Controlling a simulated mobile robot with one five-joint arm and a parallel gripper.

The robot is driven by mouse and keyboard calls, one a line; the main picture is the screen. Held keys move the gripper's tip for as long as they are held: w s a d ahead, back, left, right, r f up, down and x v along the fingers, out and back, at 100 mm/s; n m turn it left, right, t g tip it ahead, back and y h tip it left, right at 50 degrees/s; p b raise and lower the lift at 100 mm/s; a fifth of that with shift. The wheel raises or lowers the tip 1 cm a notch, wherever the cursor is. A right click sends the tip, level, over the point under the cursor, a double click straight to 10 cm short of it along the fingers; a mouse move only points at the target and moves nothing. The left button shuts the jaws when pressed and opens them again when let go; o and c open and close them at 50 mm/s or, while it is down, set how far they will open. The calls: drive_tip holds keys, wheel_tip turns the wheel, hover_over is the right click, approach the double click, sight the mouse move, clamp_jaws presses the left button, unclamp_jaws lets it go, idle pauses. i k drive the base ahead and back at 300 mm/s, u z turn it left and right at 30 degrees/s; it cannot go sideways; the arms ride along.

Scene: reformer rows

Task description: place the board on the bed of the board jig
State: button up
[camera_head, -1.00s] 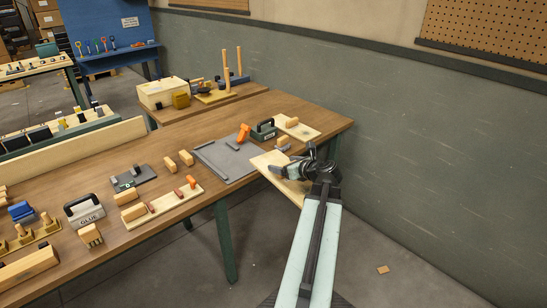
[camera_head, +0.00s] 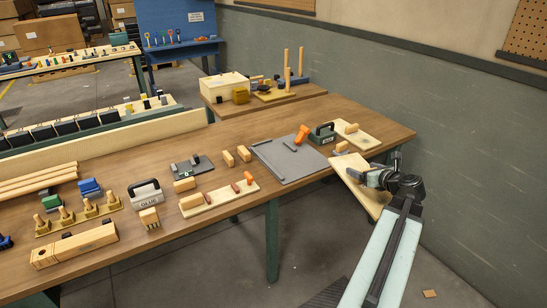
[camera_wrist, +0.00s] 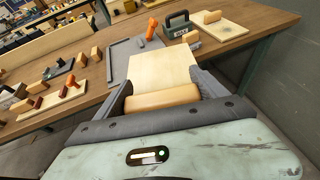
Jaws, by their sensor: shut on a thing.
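The board (camera_head: 362,190) is a thin pale wooden plate with a rounded wooden handle, which shows in the wrist view (camera_wrist: 162,97). My gripper (camera_head: 372,177) is shut on this handle. The board is tilted in the head view, beside the near right edge of the table. The board jig (camera_head: 285,168) is a flat grey bed with a dark raised rail, lying on the table left of the board. In the wrist view the jig (camera_wrist: 120,68) is partly hidden behind the board. An orange-handled part (camera_head: 302,134) stands at the jig's far side.
A dark green block with a handle (camera_head: 322,133) and a second pale board with a handle (camera_head: 368,143) lie behind the jig. A board with orange and wooden pieces (camera_head: 222,199) lies to its left. A grey wall (camera_head: 450,130) runs along the right.

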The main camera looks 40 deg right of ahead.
sight(282, 159)
drive_tip(key=i, duration=0.85)
drive_tip(key=z, duration=0.05)
